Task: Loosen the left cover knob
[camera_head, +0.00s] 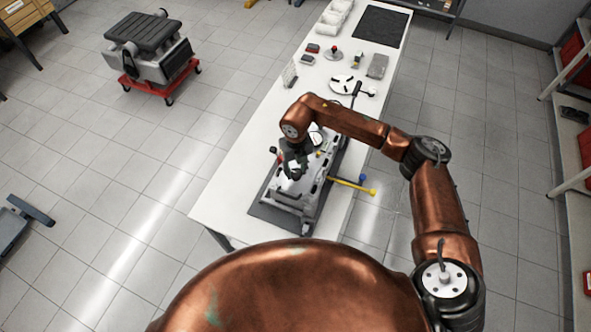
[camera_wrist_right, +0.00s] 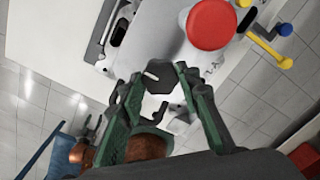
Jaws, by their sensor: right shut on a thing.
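The grey engine cover (camera_head: 289,203) lies on a dark mat on the white table. My right gripper (camera_head: 293,166) reaches down onto it from above. In the right wrist view, the green fingers of this gripper (camera_wrist_right: 163,80) are shut on a dark cover knob (camera_wrist_right: 164,92) with a white mark on its top. The knob sits between the fingertips; its lower part is hidden. In the head view the gripper hides this knob.
A large red knob (camera_wrist_right: 212,24) stands close beside the fingers. A yellow bar (camera_head: 350,184) and a blue knob (camera_head: 362,178) stick out past the right table edge. A white disc (camera_head: 345,84), a grey block (camera_head: 377,66) and small parts lie farther back on the table.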

